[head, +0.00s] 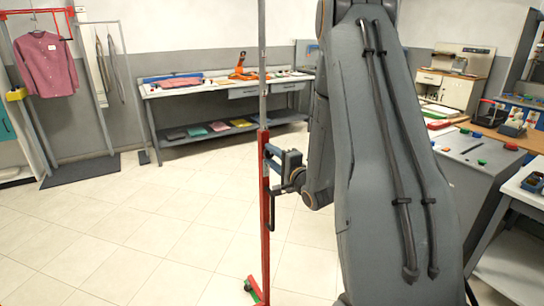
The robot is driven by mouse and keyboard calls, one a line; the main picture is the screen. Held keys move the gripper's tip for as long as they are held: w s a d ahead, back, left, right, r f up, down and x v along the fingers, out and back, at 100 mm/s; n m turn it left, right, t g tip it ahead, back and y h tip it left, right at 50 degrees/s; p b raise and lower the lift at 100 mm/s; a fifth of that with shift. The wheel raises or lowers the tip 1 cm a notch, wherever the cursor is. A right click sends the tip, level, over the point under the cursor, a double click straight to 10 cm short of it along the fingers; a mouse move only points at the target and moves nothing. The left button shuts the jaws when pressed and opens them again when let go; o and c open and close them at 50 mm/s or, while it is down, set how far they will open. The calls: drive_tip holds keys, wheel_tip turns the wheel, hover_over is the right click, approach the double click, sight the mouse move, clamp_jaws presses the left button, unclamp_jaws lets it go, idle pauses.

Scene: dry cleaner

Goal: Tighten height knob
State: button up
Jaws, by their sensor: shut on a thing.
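A tall upright stand has a red lower tube (264,225) and a thinner grey upper pole (262,60). My gripper (270,158) is at the top of the red tube, where the grey pole enters it. It reaches in from the right and is shut on the height knob. The knob is small and hidden by the fingers, so its turn position cannot be told. The stand is upright, and its red foot with green casters (254,289) shows at the bottom.
My arm covers the middle right. A workbench (225,91) with folded cloths below stands behind. A pink shirt (45,64) hangs on a red rail at left. A grey counter (470,165) and tables stand at right. The tiled floor at left is clear.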

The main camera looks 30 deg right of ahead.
drive_tip(key=o, duration=1)
drive_tip(key=shift+s, duration=0.1)
drive_tip(key=s+b, duration=0.2)
drive_tip(key=s, duration=0.5)
drive_tip(key=shift+s+d, duration=0.15)
drive_tip(key=shift+s, duration=0.2)
